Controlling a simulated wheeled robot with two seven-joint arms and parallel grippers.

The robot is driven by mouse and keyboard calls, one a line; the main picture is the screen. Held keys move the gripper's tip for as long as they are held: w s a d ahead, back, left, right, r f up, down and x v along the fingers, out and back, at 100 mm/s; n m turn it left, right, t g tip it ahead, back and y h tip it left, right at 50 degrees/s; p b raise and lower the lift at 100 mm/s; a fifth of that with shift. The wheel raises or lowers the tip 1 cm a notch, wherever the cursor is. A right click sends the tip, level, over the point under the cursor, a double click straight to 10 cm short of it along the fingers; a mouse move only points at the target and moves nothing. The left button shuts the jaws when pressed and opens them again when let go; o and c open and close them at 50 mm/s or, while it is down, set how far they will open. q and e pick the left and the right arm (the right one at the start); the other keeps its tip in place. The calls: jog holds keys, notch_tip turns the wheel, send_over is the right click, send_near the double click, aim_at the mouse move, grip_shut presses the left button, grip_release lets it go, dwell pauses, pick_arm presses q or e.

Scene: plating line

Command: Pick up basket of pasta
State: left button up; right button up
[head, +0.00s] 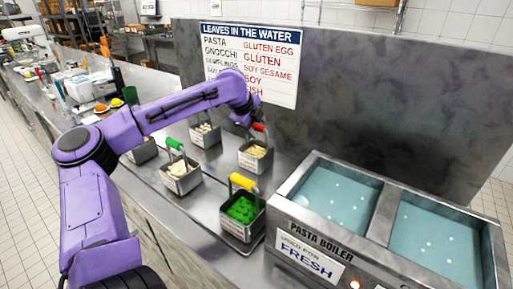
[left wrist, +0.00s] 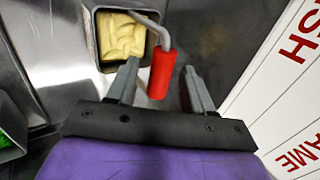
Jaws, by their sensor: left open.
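A metal basket (head: 249,163) holding pale yellow, pasta-like pieces (head: 257,151) stands on the steel counter, left of the boiler. Its bent grey handle ends in a red grip (head: 260,127). My left gripper (head: 252,122) is at this grip, its fingers mostly hidden in the head view. In the left wrist view, my left gripper (left wrist: 160,72) is open with the red grip (left wrist: 162,75) between its two fingers. The basket (left wrist: 96,45) with its yellow pieces (left wrist: 122,37) lies beyond the left finger. My right gripper is not in view.
A green-gripped basket (head: 182,186) and a yellow-gripped basket of green pieces (head: 238,231) stand nearby, with more baskets (head: 205,140) behind. The pasta boiler (head: 385,220) with two water basins is at the right. A panel with a sign (head: 250,65) rises behind.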

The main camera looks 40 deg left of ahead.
pick_arm(q)
jog(key=shift+w+a+f, duration=0.1)
jog(key=shift+w+f, duration=0.3)
jog(key=shift+f, duration=0.15)
jog(key=shift+s, duration=0.1)
grip_shut()
jog(key=shift+r, duration=0.1)
